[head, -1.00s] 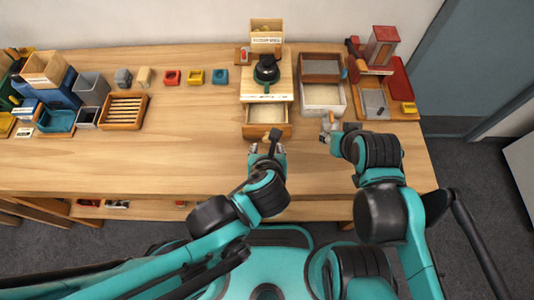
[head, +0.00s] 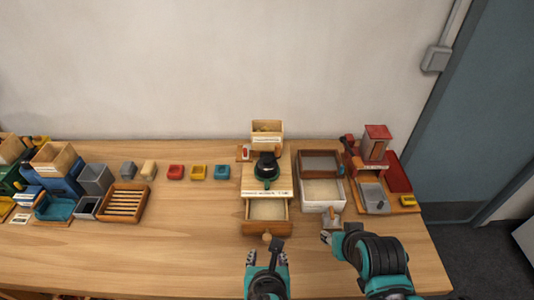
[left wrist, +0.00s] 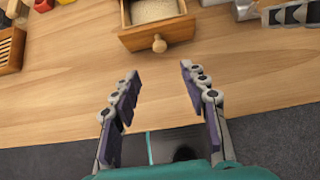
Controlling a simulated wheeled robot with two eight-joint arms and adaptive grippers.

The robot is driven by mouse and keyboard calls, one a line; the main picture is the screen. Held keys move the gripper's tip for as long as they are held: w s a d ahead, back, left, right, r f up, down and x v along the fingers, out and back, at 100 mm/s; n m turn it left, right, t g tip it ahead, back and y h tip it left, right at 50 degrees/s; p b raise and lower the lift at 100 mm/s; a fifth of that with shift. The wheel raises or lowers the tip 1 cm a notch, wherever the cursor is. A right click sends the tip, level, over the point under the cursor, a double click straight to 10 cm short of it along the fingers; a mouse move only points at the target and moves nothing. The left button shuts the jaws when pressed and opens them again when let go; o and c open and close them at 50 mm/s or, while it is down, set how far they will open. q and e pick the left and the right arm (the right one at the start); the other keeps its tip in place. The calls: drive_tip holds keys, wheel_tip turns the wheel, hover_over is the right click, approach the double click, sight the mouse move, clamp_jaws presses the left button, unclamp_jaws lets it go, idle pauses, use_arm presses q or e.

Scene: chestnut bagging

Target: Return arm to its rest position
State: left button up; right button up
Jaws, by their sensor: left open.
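My left gripper (head: 266,258) is open and empty over the front of the table, just in front of the open wooden drawer (head: 250,228). In the left wrist view, the two fingers of the left gripper (left wrist: 158,88) stand wide apart with bare table between them. The drawer's round knob (left wrist: 159,44) lies beyond the fingertips, apart from them. My right gripper (head: 328,236) is at the front of the white-walled tray (head: 323,208), to the right of the drawer. Its fingers are too small to read.
The drawer holds pale grains and belongs to a wooden unit with a black and green device (head: 267,168) on top. A red-topped unit (head: 376,145) stands at right. Small red, yellow and blue bins and a slatted tray (head: 124,200) are at left. The front left table is clear.

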use_arm(q)
drive_tip(key=w+a+m, duration=0.1)
drive_tip(key=a+m, duration=0.5)
drive_tip(key=m, duration=0.6)
drive_tip(key=w+a+m+g, duration=0.1)
drive_tip(key=a+m, duration=0.5)
drive_tip(key=m, duration=0.6)
drive_tip(key=w+a+m, duration=0.3)
drive_tip(key=a+m, duration=0.3)
drive_tip(key=m, duration=0.6)
drive_tip(key=shift+g, duration=0.4)
